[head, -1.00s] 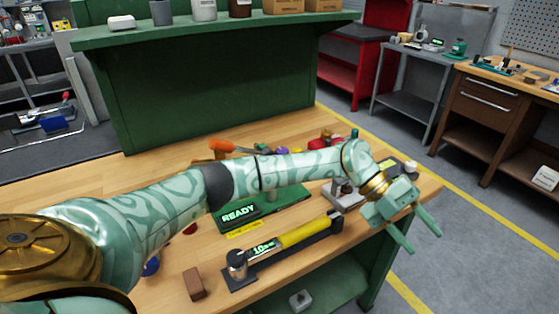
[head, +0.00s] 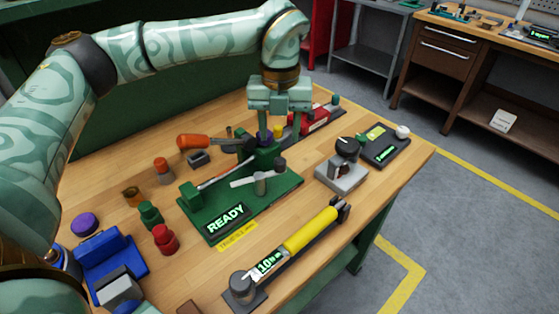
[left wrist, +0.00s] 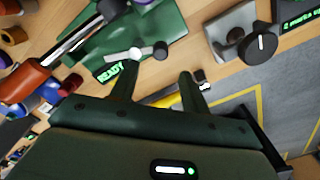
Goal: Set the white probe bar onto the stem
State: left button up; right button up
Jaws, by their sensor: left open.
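The white probe bar (head: 243,181) is above the green base plate (head: 205,228) in the head view. It seems to lie across the top of a short grey stem (head: 260,187), with a dark knob near its right end; I cannot tell if it is seated. In the left wrist view the pale bar (left wrist: 122,55) shows beyond the fingers. My left gripper (head: 279,128) points down, open and empty, behind and above the bar, apart from it. In the left wrist view its two fingers (left wrist: 157,88) are spread. My right gripper is not in view.
A yellow-handled torque wrench (head: 310,230) lies in front. A grey block with a black knob (head: 342,172) stands right. Red and green knobs and a blue holder (head: 110,256) are left.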

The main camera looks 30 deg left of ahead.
aim_at(280, 160)
pick_arm(q)
notch_tip(280, 160, down, 8)
jog(key=shift+r+b, duration=0.25)
jog(key=shift+b, duration=0.55)
jog(key=shift+f, duration=0.6)
jog(key=c, duration=1)
